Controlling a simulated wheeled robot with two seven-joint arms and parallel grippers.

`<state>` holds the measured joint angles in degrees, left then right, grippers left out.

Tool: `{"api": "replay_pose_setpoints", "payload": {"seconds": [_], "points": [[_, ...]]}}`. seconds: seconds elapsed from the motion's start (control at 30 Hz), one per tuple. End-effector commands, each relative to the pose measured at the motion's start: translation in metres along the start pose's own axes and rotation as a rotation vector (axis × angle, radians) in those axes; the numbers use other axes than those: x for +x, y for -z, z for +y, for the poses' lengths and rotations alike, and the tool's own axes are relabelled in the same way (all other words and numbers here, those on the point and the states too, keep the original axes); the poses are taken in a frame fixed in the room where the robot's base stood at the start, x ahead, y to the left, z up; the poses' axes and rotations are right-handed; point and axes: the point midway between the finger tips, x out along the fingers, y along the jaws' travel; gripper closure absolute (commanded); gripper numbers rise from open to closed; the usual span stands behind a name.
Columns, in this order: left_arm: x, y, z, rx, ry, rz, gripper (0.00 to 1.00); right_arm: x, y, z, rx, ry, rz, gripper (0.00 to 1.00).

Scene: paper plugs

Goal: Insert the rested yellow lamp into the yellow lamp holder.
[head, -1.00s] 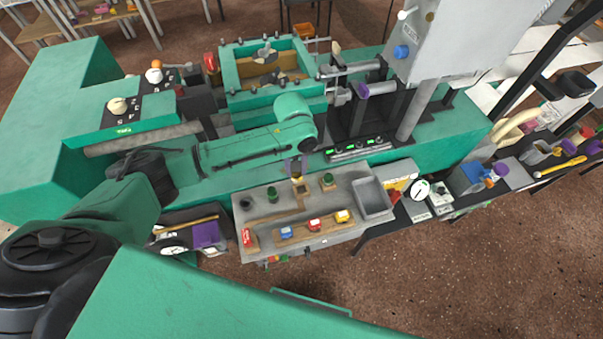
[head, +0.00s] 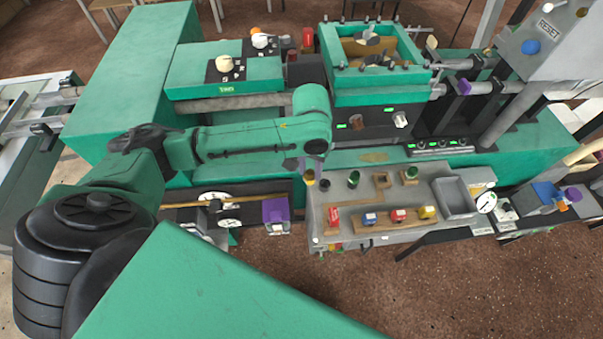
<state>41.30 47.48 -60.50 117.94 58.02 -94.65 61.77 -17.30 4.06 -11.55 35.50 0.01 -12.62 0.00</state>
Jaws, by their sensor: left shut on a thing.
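My left gripper (head: 307,167) points down at the back left corner of the grey work table and is shut on a small yellow piece (head: 309,178), probably the yellow lamp. The fingers hide its upper part. A dark round piece (head: 323,186) stands just right of it; I cannot tell whether they touch. A yellow block with a pale front (head: 427,212) sits at the right end of a wooden rail, beside a red block (head: 399,215) and a blue block (head: 370,218). I cannot tell for sure which piece is the yellow lamp holder. My right gripper is out of view.
Two green-topped pieces (head: 353,179) (head: 411,174) and a small empty-looking wooden block (head: 382,180) stand along the table's back. A red piece (head: 333,217) is at the left. A grey tray (head: 457,197) sits at the right. A green machine (head: 376,82) rises behind.

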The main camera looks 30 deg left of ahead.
Motion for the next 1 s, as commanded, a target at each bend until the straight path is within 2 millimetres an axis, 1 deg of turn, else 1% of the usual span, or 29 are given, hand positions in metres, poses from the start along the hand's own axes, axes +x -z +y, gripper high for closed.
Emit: {"api": "replay_pose_setpoints", "payload": {"seconds": [0.03, 0.3, 0.43, 0.57, 0.83, 0.93, 1.0], "points": [[-0.006, 0.007, 0.004, -0.003, -0.003, 0.001, 1.00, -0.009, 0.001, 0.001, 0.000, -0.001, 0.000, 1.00], [-0.009, 0.044, 0.023, -0.015, -0.001, -0.004, 1.00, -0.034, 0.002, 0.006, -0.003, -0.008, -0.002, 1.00], [-0.008, 0.056, 0.031, -0.015, 0.004, -0.010, 1.00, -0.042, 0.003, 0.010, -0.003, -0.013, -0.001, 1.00], [-0.006, 0.060, 0.035, -0.015, 0.009, -0.015, 1.00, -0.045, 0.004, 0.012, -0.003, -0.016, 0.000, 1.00], [-0.005, 0.061, 0.035, -0.015, 0.009, -0.014, 1.00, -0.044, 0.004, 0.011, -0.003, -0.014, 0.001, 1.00], [-0.007, 0.060, 0.035, -0.015, 0.009, -0.014, 1.00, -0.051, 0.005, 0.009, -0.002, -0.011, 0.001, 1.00], [-0.009, 0.060, 0.035, -0.015, 0.009, -0.014, 1.00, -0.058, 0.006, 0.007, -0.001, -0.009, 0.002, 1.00]]}}
